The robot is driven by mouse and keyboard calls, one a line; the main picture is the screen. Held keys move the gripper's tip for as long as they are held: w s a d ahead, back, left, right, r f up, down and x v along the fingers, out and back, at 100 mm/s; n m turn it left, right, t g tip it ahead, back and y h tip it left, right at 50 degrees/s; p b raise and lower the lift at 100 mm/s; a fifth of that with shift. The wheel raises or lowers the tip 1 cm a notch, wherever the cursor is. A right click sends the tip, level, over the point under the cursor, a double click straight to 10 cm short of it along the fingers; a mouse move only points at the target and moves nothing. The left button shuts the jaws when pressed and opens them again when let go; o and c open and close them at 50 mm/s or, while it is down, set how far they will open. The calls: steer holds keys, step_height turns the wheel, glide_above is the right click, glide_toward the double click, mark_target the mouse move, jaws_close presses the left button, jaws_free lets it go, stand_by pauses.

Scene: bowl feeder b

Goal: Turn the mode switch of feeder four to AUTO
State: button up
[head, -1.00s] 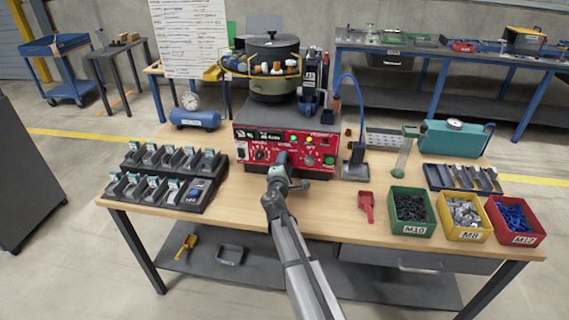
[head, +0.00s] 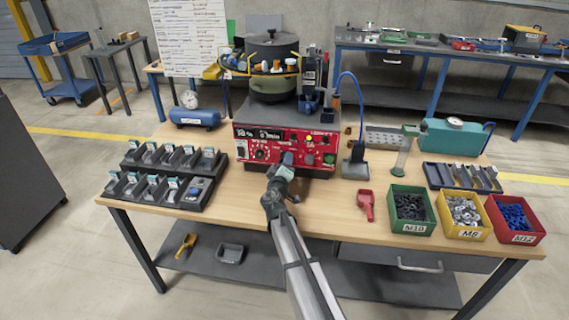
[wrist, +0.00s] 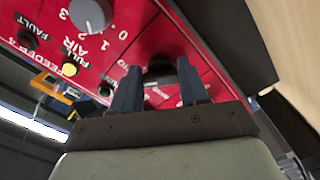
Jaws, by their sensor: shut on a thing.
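The red control panel of feeder four (head: 245,147) faces me at the front of the feeder in the head view. In the wrist view its face (wrist: 200,30) carries the words FEEDER 4. My gripper (head: 287,160) is at the lower middle of the panel. In the wrist view, my gripper's two fingers (wrist: 158,90) stand on either side of a black knob, the mode switch (wrist: 159,70), and are shut on it. The fingers cover most of the lettering around it, so I cannot read which position it points to.
A grey AIR knob (wrist: 90,14) and a lit yellow FULL lamp (wrist: 69,69) are nearby on the panel. A black bowl (head: 271,46) stands above the panel. A blue-corded device (head: 355,165) stands right of the feeder, and a black tray rack (head: 165,175) left.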

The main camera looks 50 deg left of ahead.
steer(key=shift+m, duration=1.1)
steer(key=o, duration=1.1)
steer(key=shift+c, duration=0.2)
steer(key=shift+s, duration=0.15)
steer(key=v, duration=1.3)
steer(key=shift+s+d, duration=0.15)
steer(key=shift+d, duration=0.1)
